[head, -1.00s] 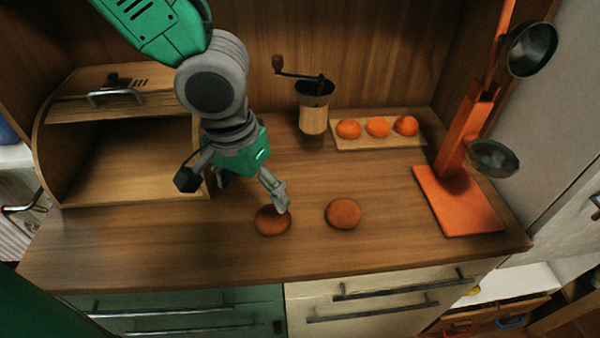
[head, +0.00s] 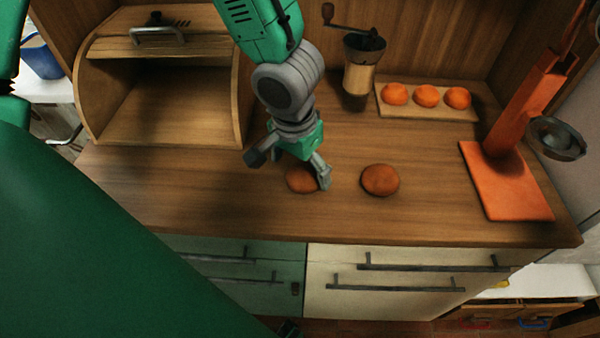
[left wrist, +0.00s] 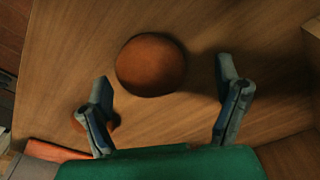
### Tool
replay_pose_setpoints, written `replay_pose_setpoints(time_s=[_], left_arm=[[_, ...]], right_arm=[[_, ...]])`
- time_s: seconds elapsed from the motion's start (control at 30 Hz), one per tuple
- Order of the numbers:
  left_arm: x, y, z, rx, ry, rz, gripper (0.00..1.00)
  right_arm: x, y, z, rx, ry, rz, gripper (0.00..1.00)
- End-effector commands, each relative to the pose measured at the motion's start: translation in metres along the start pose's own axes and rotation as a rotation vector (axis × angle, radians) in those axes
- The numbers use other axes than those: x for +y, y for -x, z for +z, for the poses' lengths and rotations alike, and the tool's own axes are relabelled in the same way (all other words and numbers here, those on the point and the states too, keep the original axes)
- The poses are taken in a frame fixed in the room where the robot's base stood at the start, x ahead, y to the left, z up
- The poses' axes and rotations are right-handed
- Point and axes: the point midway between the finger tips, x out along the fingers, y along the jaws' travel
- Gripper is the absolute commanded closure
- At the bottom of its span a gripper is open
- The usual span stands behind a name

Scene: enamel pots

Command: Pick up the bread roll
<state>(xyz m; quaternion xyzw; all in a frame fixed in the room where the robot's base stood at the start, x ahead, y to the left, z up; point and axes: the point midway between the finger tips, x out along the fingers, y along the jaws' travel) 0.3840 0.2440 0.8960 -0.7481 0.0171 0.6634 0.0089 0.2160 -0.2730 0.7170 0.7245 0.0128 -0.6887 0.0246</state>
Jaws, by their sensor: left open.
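Two brown bread rolls lie on the wooden worktop in the head view. The left roll (head: 300,180) is partly hidden by my left gripper (head: 311,174), which hangs over it from above. The right roll (head: 380,180) lies clear of the gripper. In the left wrist view my left gripper (left wrist: 165,100) is open, with nothing between its fingers. One roll (left wrist: 151,65) lies just above the gap between the fingertips, and the other roll (left wrist: 83,122) is mostly behind the left finger. My right gripper is not seen.
An open wooden bread box (head: 165,110) stands at left. A coffee grinder (head: 360,70) and a board with orange buns (head: 430,112) stand behind. An orange stand (head: 508,185) with metal bowls is at right. The worktop front edge (head: 400,240) is near.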

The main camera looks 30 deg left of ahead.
Motion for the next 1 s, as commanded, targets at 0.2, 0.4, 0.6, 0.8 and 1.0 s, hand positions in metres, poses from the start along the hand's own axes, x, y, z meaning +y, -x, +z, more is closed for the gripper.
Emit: replay_pose_setpoints(time_s=[0.2,0.4,0.6,0.8,1.0], left_arm=[[0.002,-0.016,0.001,0.0,-0.003,-0.001,0.16],[-0.003,-0.016,0.001,0.0,-0.001,0.003,0.23],[-0.004,-0.017,0.001,-0.001,0.0,0.005,0.7],[-0.002,-0.017,0.002,-0.004,-0.002,-0.001,0.7],[-0.002,0.003,-0.002,0.001,0.0,0.0,0.7]], right_arm=[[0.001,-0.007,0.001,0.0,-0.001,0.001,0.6],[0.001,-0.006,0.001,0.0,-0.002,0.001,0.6],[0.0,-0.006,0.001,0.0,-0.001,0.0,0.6],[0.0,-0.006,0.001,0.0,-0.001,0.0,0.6],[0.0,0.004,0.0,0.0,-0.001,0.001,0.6]])
